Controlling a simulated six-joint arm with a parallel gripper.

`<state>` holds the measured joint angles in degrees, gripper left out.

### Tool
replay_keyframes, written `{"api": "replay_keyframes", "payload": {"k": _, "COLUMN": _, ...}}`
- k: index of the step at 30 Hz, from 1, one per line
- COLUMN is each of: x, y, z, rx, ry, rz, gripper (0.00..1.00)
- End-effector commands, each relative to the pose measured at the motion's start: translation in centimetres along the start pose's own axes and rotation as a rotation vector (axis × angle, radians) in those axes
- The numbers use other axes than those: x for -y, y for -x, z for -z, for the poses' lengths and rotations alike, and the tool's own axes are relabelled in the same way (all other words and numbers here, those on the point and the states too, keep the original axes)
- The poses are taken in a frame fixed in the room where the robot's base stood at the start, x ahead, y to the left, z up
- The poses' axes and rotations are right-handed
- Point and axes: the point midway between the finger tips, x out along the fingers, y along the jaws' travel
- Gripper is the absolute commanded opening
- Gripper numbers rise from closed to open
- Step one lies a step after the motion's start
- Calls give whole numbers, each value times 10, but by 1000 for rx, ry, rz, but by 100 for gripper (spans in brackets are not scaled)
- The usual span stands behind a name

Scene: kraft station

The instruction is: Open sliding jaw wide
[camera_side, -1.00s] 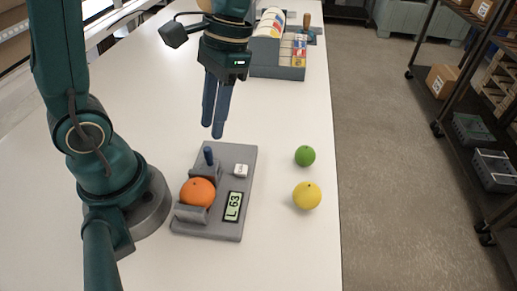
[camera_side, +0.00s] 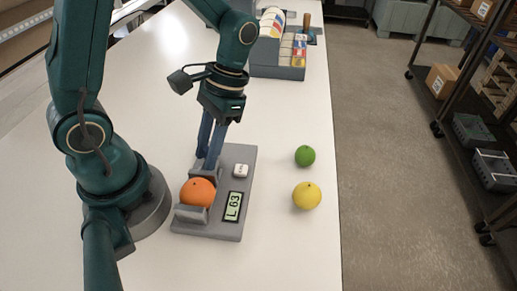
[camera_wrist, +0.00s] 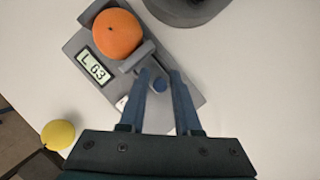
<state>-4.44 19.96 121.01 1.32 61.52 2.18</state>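The grey measuring base (camera_side: 228,225) lies on the table and has a display (camera_side: 233,206) reading "L 63". An orange (camera_side: 198,192) sits between the front jaw (camera_side: 190,214) and the sliding jaw (camera_side: 204,172), which is close behind it. The orange also shows in the wrist view (camera_wrist: 117,34). A blue peg (camera_wrist: 160,84) stands behind the sliding jaw. My gripper (camera_wrist: 159,72) is open and low over the base, with one blue finger on each side of the peg. Narrow gaps seem to show beside the peg. In the side view the fingers hide the peg.
A green fruit (camera_side: 305,156) and a yellow fruit (camera_side: 307,196) lie to the right of the base. A grey organiser (camera_side: 277,70) stands at the back. The table's right side is otherwise clear.

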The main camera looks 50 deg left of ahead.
Motion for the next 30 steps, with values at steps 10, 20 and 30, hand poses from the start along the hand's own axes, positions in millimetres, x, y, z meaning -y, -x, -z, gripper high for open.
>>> {"api": "replay_keyframes", "payload": {"k": 10, "x": 0, "y": 0, "z": 0, "rx": 0, "ry": 0, "rz": 0, "gripper": 0}}
{"api": "replay_keyframes", "payload": {"k": 20, "x": 0, "y": 1, "z": 0, "rx": -1, "ry": 0, "rz": -1, "gripper": 0}}
{"api": "replay_keyframes", "payload": {"k": 30, "x": 0, "y": 1, "z": 0, "rx": -1, "ry": 0, "rz": -1, "gripper": 0}}
